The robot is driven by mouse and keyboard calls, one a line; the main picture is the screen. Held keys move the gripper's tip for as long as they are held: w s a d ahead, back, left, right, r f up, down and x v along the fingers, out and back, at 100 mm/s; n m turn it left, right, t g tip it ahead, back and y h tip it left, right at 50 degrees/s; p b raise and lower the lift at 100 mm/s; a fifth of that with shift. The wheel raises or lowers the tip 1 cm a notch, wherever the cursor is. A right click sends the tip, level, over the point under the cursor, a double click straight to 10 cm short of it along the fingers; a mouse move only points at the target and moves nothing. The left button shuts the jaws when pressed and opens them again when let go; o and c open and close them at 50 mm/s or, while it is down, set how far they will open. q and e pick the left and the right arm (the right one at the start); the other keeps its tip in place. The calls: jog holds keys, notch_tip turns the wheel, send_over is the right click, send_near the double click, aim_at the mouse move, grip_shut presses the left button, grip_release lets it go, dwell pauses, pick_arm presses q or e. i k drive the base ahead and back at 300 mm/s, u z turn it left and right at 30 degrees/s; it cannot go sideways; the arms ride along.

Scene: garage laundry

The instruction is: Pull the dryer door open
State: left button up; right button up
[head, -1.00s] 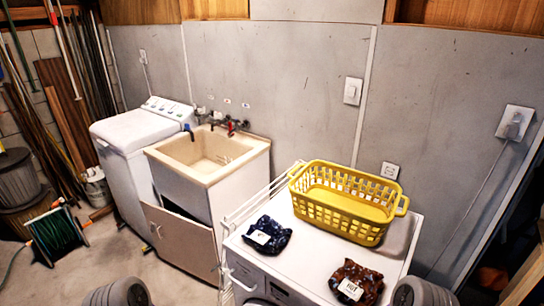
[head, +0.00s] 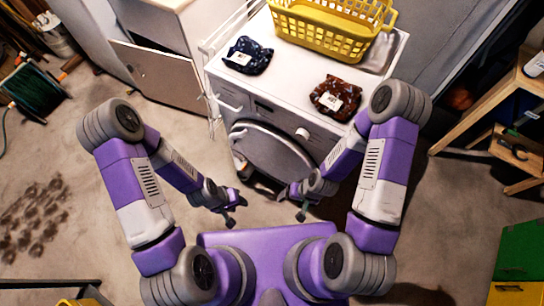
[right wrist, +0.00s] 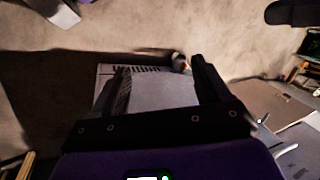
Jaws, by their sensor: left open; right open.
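The dryer (head: 222,92) is a white front-loading machine in the upper middle of the head view. My left gripper (head: 236,210) is open and empty, in front of and below the door's left side. My right gripper (head: 294,204) is open, in front of and below the door's right side. Both are apart from the door. In the right wrist view the right gripper's fingers (right wrist: 160,80) are spread apart, with a pale surface between them.
On the dryer top are a yellow basket (head: 318,30), a dark blue packet (head: 248,56) and a brown packet (head: 336,97). A sink cabinet (head: 160,72) stands at left, its door hanging out. A wooden shelf (head: 487,100) stands at right. The floor before the dryer is mostly clear.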

aim_at(277, 155)
jog(key=u, duration=0.35)
jog(key=k, duration=0.45)
jog(key=u, duration=1)
jog(key=i, duration=0.8)
jog(key=z, duration=0.3)
